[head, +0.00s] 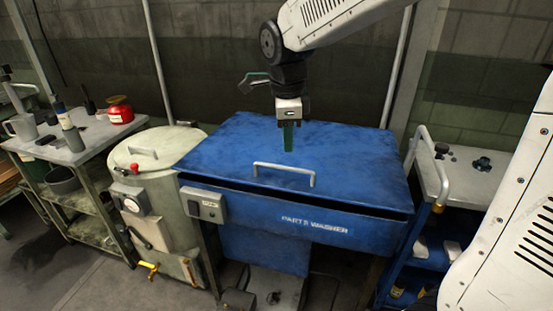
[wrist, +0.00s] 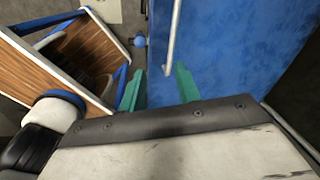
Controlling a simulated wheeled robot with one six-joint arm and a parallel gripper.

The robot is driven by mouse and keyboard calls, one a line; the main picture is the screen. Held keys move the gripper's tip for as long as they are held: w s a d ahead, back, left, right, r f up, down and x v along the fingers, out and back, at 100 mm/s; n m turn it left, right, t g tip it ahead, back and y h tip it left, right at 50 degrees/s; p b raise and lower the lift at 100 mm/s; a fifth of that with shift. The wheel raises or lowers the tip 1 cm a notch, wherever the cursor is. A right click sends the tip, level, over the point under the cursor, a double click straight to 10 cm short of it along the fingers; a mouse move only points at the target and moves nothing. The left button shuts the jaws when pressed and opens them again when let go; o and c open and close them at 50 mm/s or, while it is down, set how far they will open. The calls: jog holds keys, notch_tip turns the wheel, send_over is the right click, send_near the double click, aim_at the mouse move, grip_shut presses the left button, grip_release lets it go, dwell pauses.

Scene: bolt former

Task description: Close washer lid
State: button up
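The blue parts washer (head: 316,226) stands in the middle of the head view. Its blue lid (head: 352,160) lies low over the tub, with a dark gap along the front edge and right corner, so it looks slightly raised. A pale bar handle (head: 284,168) sits near the lid's front edge; it also shows in the wrist view (wrist: 174,35). My gripper (head: 288,149) points down over the lid, behind the handle in the picture. In the wrist view its green fingers (wrist: 160,72) are apart with nothing held. Whether they touch the lid cannot be told.
A round beige tank (head: 155,155) with gauge and yellow tap stands close on the left. Beyond it is a bench (head: 80,140) with a red can (head: 119,109) and mugs. A blue cart (head: 470,178) with a pale rail stands close on the right. A wall is behind.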

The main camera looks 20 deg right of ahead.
aim_at(276, 166)
jog(key=w+f+m, duration=0.1)
jog(key=f, duration=0.2)
jog(key=w+f+m, duration=0.1)
jog(key=w+f, duration=0.1)
jog(key=f, duration=0.1)
jog(key=w+f+m, duration=0.1)
jog(key=w+f, duration=0.1)
jog(key=f, duration=0.1)
jog(key=shift+a+f+m, duration=0.3)
jog(key=shift+a+f, duration=0.05)
jog(key=shift+a, duration=0.05)
